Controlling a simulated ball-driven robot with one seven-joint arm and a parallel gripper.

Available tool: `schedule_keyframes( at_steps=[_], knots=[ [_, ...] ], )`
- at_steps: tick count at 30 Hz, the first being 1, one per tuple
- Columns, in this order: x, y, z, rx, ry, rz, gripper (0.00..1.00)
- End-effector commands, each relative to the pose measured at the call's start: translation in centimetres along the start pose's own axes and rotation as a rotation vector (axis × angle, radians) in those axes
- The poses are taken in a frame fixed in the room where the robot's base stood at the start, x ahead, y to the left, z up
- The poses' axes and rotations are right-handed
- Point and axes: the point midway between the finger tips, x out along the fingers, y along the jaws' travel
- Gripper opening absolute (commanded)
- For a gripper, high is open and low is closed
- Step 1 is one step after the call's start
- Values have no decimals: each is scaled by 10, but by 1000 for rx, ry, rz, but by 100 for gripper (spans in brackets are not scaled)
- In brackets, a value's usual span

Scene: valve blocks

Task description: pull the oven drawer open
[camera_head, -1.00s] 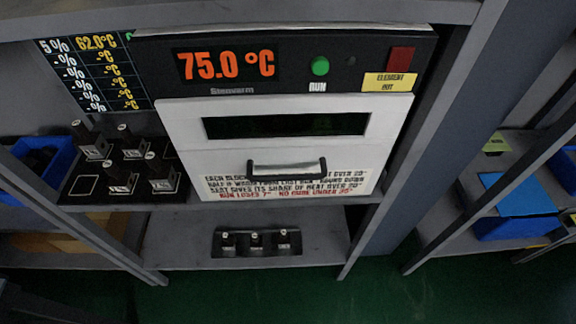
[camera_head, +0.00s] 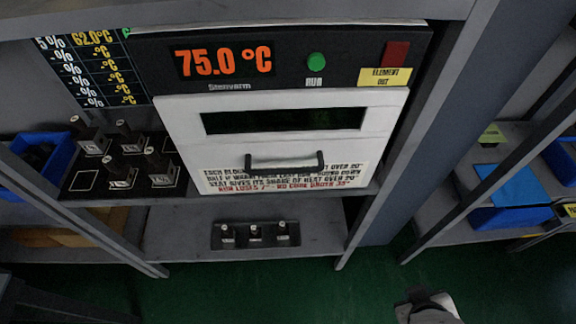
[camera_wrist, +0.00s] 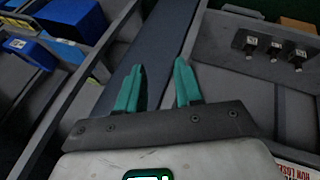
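The oven drawer (camera_head: 290,150) is a white front with a dark window, set under a black panel reading 75.0 °C. Its dark bar handle (camera_head: 285,164) sits low on the front, and the drawer looks shut. My gripper shows in the wrist view (camera_wrist: 159,90) with two teal fingers apart and nothing between them. It points at a shelf post, away from the handle. In the head view only a pale part of my arm shows at the bottom right, apart from the drawer.
Several valve blocks (camera_head: 122,152) stand on a black board left of the oven. A lower shelf holds a dark tray (camera_head: 255,236) with three small blocks. A grey post (camera_head: 400,160) stands right of the oven. Blue bins (camera_head: 511,217) sit on the right shelf. Green floor lies in front.

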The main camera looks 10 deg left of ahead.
Motion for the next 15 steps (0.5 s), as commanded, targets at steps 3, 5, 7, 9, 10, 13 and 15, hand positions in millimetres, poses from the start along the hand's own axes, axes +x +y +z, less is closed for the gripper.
schedule_keyframes(
  at_steps=[3,5,7,9,10,13,15],
  knots=[
    [-34,-26,-105,-377,280,176,35],
    [-59,-49,-149,-551,417,267,35],
    [-89,-77,-187,-717,553,360,35],
    [-116,-103,-213,-843,660,435,35],
    [-126,-113,-220,-885,698,461,35],
    [-149,-136,-236,-979,784,524,35],
    [-156,-143,-241,-1011,812,546,35]
  ],
)
